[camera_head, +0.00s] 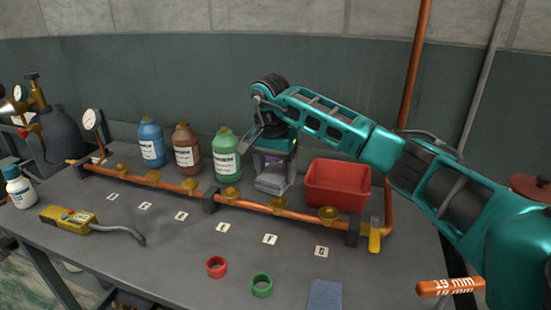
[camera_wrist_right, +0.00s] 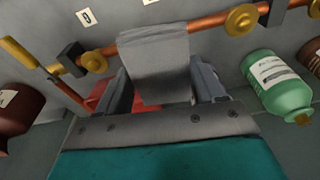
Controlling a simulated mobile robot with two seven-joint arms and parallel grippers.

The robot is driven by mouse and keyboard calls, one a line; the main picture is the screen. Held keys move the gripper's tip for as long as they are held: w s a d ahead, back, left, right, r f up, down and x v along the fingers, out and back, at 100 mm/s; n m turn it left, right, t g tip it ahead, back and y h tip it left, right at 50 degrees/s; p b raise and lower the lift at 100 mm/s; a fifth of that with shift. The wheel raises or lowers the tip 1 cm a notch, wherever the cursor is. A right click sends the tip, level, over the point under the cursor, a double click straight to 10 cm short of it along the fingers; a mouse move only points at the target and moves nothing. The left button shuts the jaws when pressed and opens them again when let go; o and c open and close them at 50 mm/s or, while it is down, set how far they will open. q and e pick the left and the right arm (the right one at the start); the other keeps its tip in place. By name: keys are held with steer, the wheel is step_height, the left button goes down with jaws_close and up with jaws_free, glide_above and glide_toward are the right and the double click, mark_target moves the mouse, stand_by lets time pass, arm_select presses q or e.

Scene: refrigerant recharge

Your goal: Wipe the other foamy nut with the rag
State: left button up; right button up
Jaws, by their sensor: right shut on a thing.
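My right gripper (camera_head: 273,166) is shut on a grey folded rag (camera_head: 271,183) and points down just behind the copper pipe (camera_head: 250,201). In the right wrist view the rag (camera_wrist_right: 155,62) hangs between the fingers (camera_wrist_right: 160,92) and hides part of the pipe. Several brass nuts sit along the pipe. The one by label F (camera_head: 278,203) is just in front of the rag in the head view and is hidden by it in the wrist view. The nuts by label G (camera_head: 328,214) and label E (camera_head: 229,194) show clearly. I cannot make out foam on any nut. My left gripper is out of view.
A red bin (camera_head: 338,186) stands right of the rag, and a green bottle (camera_head: 227,158) stands left. Brown (camera_head: 187,150) and blue (camera_head: 151,144) bottles are farther left. A yellow leak detector (camera_head: 68,219), a red ring (camera_head: 216,267) and a green ring (camera_head: 262,285) lie in front.

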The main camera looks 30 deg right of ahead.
steer(key=shift+r, duration=1.3)
